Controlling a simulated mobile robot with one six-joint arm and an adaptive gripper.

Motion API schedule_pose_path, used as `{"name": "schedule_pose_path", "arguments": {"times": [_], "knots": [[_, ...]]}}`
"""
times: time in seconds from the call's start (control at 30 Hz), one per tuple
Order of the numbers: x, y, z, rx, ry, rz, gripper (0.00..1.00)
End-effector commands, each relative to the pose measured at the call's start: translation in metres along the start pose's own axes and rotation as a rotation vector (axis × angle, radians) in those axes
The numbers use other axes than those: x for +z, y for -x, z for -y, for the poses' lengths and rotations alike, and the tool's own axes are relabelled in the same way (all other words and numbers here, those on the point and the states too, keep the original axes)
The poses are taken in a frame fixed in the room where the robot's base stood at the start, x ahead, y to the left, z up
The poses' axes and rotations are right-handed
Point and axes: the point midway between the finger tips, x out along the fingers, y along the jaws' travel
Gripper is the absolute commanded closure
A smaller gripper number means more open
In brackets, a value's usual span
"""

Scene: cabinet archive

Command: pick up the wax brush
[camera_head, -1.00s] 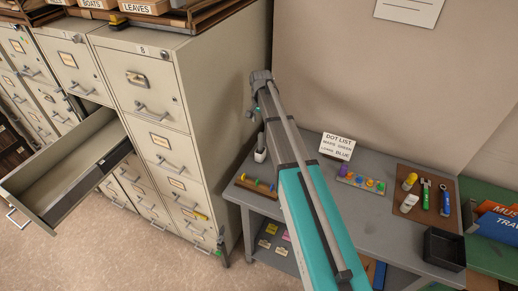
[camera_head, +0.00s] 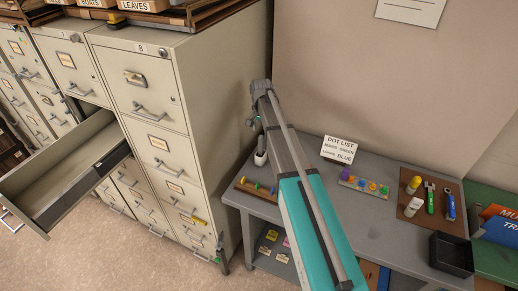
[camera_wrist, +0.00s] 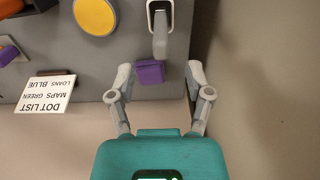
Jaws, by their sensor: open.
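My gripper (camera_wrist: 160,74) is open, its two fingers apart and pointing up in the wrist view. In the head view my gripper (camera_head: 254,118) is small, at the far end of my arm, above the back left of the grey desk. A small white holder (camera_head: 260,158) stands on the desk below it. The wrist view shows a grey upright piece in a white rim (camera_wrist: 160,35), ahead of the fingers, probably the wax brush in that holder. A purple block (camera_wrist: 150,72) shows between the fingertips; I cannot tell whether it belongs to the brush. Nothing is visibly gripped.
A tall cabinet (camera_head: 213,120) stands left of the desk (camera_head: 382,232), with an open drawer (camera_head: 75,170). A wall is behind. A DOT LIST card (camera_head: 339,150), a rack of coloured dots (camera_head: 364,183), a tool board (camera_head: 428,213) and a black tray (camera_head: 451,255) are on the desk.

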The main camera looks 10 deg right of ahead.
Motion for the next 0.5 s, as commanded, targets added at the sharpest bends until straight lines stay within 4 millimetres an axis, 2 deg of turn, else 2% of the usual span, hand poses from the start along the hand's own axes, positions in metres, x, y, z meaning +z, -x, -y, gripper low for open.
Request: {"name": "schedule_pose_path", "arguments": {"times": [0.5], "knots": [[-0.002,-0.035,0.002,0.0,0.0,0.0,0.34]]}}
